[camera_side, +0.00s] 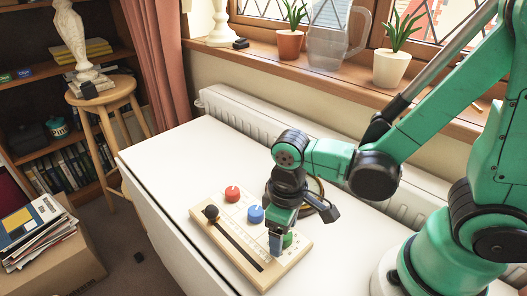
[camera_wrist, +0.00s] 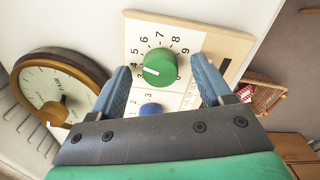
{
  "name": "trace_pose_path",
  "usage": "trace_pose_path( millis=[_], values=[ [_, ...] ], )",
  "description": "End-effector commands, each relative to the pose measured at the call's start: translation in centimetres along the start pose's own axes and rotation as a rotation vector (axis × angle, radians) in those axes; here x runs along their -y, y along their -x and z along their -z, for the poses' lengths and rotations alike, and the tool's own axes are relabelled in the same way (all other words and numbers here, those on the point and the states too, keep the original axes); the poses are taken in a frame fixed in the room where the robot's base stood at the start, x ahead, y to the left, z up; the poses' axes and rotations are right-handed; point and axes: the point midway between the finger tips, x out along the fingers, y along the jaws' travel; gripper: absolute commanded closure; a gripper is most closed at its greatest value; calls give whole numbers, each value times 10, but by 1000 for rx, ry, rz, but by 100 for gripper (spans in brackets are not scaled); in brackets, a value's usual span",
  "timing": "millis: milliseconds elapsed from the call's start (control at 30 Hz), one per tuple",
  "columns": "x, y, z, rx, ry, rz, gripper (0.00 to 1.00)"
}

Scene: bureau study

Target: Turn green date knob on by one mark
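The green knob (camera_wrist: 160,67) is on a pale wooden board (camera_wrist: 215,42), on a white panel with a ring of numbers. A small white mark shows on the knob's left part. My gripper (camera_wrist: 160,68) is open, with one blue-grey finger on each side of the knob and a gap visible to both in the wrist view. In the side view my gripper (camera_side: 277,240) points down over the near right end of the board, and the green knob (camera_side: 288,240) is partly hidden behind it. I cannot tell whether the fingertips are level with the knob.
The board also carries a blue knob (camera_side: 255,214), a red knob (camera_side: 232,193) and a black slider knob (camera_side: 211,212) in a slot. The white table (camera_side: 165,160) is clear to the left.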

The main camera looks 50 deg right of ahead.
Motion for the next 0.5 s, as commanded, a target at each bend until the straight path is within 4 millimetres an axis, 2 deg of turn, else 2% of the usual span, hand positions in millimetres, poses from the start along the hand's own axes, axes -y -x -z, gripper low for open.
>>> trace_pose_path(
  millis=[233, 500],
  values=[
    [0, 8, 0, 0, 0, 0, 28],
    [0, 36, 0, 0, 0, 0, 28]
  ],
)
